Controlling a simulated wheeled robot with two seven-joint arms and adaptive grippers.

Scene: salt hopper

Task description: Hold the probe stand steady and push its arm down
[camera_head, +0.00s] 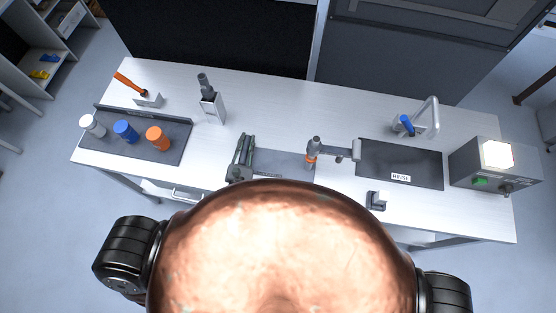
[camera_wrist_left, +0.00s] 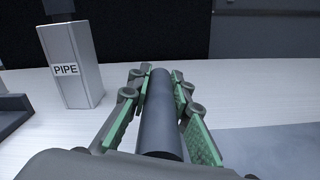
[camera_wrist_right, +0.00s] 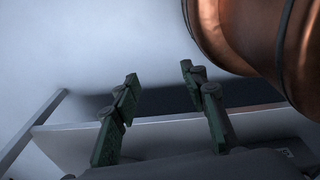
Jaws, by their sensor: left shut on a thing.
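The probe stand (camera_head: 313,148) is upright at the table's middle, with a grey post and an orange collar. Its grey arm (camera_head: 340,151) reaches right, ending in a block near the dark RINSE mat. My left gripper (camera_head: 244,150) is left of the stand and apart from it. It is shut on a dark grey cylinder (camera_wrist_left: 159,112), seen between its green-padded fingers in the left wrist view. I cannot tell what the cylinder belongs to. My right gripper (camera_wrist_right: 160,115) is open and empty in its wrist view; I cannot make it out in the head view.
A PIPE holder (camera_head: 212,107) stands behind my left gripper. A tray (camera_head: 176,155) with white, blue and orange bottles is at left. The RINSE mat (camera_head: 400,155), a tap (camera_head: 431,115) and a lit box (camera_head: 492,170) are at right. My copper body hides the front middle.

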